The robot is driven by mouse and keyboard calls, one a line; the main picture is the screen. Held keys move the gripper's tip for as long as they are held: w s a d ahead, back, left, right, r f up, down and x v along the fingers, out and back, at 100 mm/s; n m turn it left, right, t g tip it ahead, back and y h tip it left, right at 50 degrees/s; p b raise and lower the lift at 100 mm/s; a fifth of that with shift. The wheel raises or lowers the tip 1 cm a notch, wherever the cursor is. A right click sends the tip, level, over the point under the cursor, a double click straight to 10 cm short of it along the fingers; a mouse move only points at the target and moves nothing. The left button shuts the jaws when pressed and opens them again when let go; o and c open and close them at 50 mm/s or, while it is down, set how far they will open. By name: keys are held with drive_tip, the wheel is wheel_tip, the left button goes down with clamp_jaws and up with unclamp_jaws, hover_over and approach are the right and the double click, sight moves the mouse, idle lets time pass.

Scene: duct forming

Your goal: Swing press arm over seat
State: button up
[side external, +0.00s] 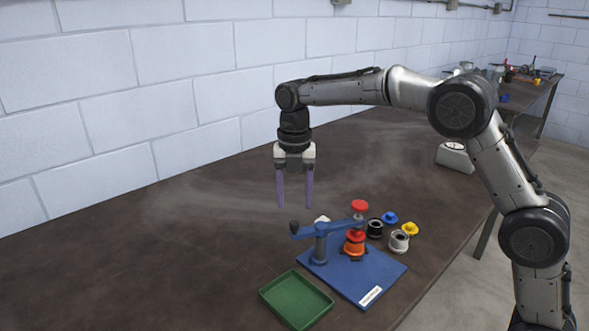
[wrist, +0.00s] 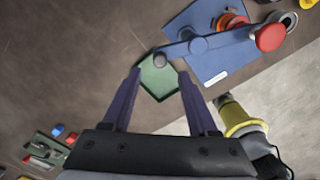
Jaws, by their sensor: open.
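The blue press arm (side external: 338,228) lies across the top of a post (side external: 320,246) on the blue base plate (side external: 370,278). One end has a dark knob (side external: 294,227), the other a red-topped head (side external: 360,206). The orange-red seat (side external: 354,245) stands below the head in the side view. In the wrist view the red top (wrist: 270,37) shows beside the seat (wrist: 231,21); I cannot tell whether they line up. My gripper (side external: 295,205) is open and empty, above the dark knob and apart from it. The dark knob (wrist: 160,60) shows just beyond my fingertips (wrist: 159,72) in the wrist view.
An empty green tray (side external: 296,299) sits beside the plate's near-left edge. A black ring (side external: 375,228), a grey ring (side external: 399,241), a blue cap (side external: 390,217) and a yellow cap (side external: 410,229) stand right of the seat. The table's left side is clear; a wall runs behind.

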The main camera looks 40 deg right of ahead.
wheel_tip(320, 180, up, 8)
drive_tip(key=shift+r, duration=0.1)
idle(0.4)
drive_tip(key=s+d+r+m+t, duration=0.25)
drive_tip(key=s+r, duration=0.25)
drive_tip(key=s, duration=0.4)
drive_tip(key=s+d+r+m+t, duration=0.1)
drive_tip(key=s+d+r+m, duration=0.15)
drive_tip(key=s+r, duration=0.45)
drive_tip(key=s+f+m+t, duration=0.2)
drive_tip(key=s+f+m, duration=1.4)
drive_tip(key=m, duration=0.6)
drive_tip(key=shift+s+d+f, duration=0.15)
drive_tip(key=shift+f, duration=0.6)
